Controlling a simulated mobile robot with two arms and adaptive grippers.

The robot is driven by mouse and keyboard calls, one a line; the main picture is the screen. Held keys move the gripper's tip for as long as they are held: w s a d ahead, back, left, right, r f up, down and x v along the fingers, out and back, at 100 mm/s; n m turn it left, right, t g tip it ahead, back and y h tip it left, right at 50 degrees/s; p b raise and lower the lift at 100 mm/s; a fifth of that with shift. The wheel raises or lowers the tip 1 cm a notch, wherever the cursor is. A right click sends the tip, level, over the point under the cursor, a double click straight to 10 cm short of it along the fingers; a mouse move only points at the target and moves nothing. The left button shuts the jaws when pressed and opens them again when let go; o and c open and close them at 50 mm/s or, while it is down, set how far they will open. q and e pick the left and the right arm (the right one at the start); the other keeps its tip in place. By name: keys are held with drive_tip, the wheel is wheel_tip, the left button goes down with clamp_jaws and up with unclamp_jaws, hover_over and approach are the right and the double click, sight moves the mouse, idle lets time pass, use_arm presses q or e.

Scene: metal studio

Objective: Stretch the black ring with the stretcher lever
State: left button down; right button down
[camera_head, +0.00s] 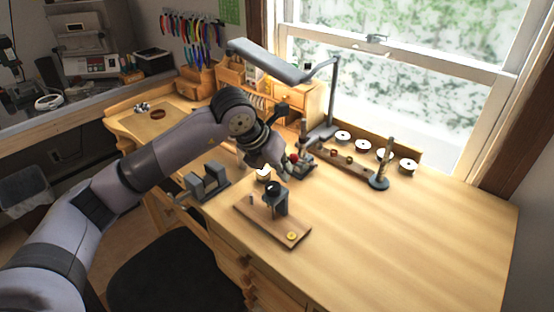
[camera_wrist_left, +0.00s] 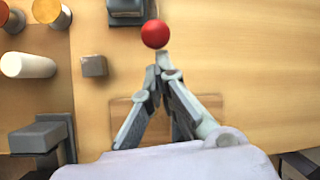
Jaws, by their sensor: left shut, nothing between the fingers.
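A red ball knob (camera_head: 294,158), likely the end of the stretcher lever, sits by a small dark grey device (camera_head: 305,167) on the bench. In the left wrist view the red knob (camera_wrist_left: 155,33) lies just beyond my fingertips, with a grey device (camera_wrist_left: 126,12) behind it. My left gripper (camera_wrist_left: 158,72) is shut and empty; a small gap shows between it and the knob. In the head view the left gripper (camera_head: 281,169) is close beside the knob. A dark round piece (camera_head: 273,187) tops a grey post on a wooden board (camera_head: 246,214); I cannot tell if it is the black ring.
A grey vise (camera_head: 207,184) is at the bench's left front edge. A lamp (camera_head: 270,62) arches over the back. White discs (camera_head: 363,145) and a dark upright post (camera_head: 381,172) stand near the window. The bench's right side is clear.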

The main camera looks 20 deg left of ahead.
sight(294, 156)
use_arm(q)
drive_tip(key=shift+f, duration=0.1)
drive_tip(key=shift+g, duration=0.6)
drive_tip(key=w+r, duration=0.1)
drive_tip(key=w+d+r+p, duration=0.1)
drive_tip(key=w+r, duration=0.1)
drive_tip(key=shift+d+r, duration=0.1)
drive_tip(key=shift+r, duration=0.2)
drive_tip(key=shift+s+r, duration=0.1)
drive_tip(key=shift+s, duration=0.1)
